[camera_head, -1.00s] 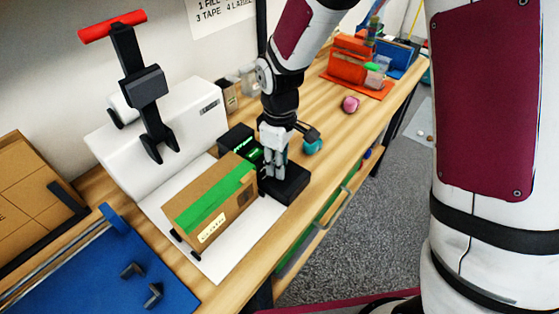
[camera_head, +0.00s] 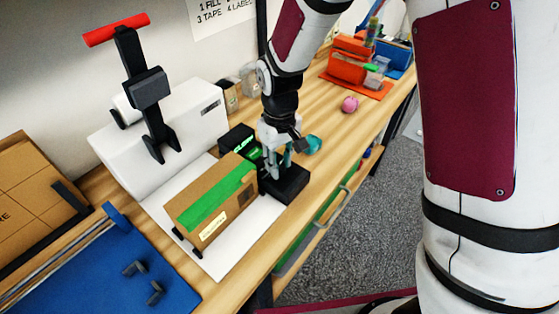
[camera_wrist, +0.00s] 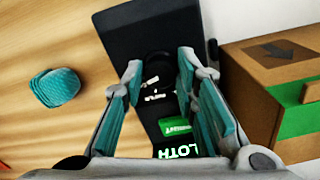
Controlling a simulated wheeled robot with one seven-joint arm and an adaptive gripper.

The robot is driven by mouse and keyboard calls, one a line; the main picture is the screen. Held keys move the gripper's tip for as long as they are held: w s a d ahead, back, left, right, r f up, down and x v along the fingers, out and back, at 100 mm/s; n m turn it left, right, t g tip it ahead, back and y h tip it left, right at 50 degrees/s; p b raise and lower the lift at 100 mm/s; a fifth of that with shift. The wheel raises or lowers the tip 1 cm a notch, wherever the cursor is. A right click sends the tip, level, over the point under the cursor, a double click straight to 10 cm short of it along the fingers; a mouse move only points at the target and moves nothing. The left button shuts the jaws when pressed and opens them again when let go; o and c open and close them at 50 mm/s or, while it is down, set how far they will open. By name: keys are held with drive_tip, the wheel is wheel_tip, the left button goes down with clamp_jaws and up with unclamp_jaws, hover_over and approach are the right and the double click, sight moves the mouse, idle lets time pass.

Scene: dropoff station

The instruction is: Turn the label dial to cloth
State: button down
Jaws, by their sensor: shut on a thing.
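The black label dial (camera_wrist: 157,88), with small white marks, sits on the black labeller base (camera_wrist: 145,30) in the wrist view. My gripper (camera_wrist: 160,66) has its teal-padded fingers on either side of the dial and is shut on it. A lit display (camera_wrist: 180,152) next to the dial shows "LOTH" in white-green letters, its first part cut off by my gripper. A green label strip (camera_wrist: 175,126) lies between them. In the head view, my gripper (camera_head: 275,165) points down at the base (camera_head: 288,185), and the dial is mostly hidden.
A cardboard box with green tape (camera_head: 212,203) stands on a white board close to the base. A teal lump (camera_head: 313,145) and a pink ball (camera_head: 350,104) lie behind. A white machine with a red handle (camera_head: 150,125) stands at left.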

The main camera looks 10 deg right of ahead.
drive_tip(key=c, duration=1.2)
unclamp_jaws()
drive_tip(key=shift+c, duration=0.2)
wheel_tip(320, 180, up, 12)
